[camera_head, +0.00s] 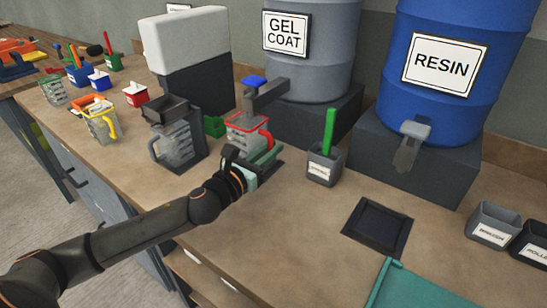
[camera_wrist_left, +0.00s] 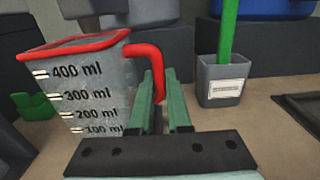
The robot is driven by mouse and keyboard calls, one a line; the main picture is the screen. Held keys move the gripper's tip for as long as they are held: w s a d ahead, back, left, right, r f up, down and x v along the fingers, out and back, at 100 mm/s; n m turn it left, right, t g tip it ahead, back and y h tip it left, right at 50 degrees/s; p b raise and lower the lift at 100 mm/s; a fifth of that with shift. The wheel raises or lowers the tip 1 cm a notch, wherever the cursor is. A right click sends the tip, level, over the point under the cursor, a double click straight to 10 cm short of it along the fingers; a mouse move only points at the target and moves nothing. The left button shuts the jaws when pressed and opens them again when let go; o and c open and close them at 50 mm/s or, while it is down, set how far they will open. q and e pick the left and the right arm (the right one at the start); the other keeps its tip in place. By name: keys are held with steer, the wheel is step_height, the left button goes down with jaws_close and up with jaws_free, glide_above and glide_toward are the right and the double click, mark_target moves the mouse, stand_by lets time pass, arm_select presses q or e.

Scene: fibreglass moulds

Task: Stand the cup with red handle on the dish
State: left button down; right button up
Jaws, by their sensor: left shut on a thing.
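The cup with red handle (camera_head: 245,133) is a clear measuring cup with a red rim, standing below the gel coat tap (camera_head: 265,95). In the left wrist view the cup (camera_wrist_left: 85,85) looks upright, with ml marks on its side. My left gripper (camera_head: 262,160) is at the cup's right side. Its green fingers (camera_wrist_left: 163,100) are shut on the red handle (camera_wrist_left: 157,65). The dish seems to be the dark square tray (camera_head: 378,225) on the bench, right of my gripper; its middle looks empty. My right gripper is not in view.
A grey pot (camera_head: 324,168) with a green stick stands between the cup and the dark tray. Another measuring cup (camera_head: 175,143) is left of the cup. The resin barrel (camera_head: 440,75) stands behind; a teal panel (camera_head: 410,285) is in front.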

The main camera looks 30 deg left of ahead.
arm_select(q)
steer(key=shift+w+d, duration=0.1)
steer(key=shift+w, duration=0.45)
step_height(320, 180, down, 3)
steer(key=shift+f+b, duration=0.15)
steer(key=shift+b, duration=0.5)
steer(key=shift+f, duration=0.15)
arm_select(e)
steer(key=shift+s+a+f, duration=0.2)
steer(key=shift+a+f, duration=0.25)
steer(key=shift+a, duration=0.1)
arm_select(q)
steer(key=c, duration=1.3)
jaws_free()
steer(key=shift+f, duration=0.1)
steer(key=o, duration=0.4)
steer(key=shift+o, duration=0.2)
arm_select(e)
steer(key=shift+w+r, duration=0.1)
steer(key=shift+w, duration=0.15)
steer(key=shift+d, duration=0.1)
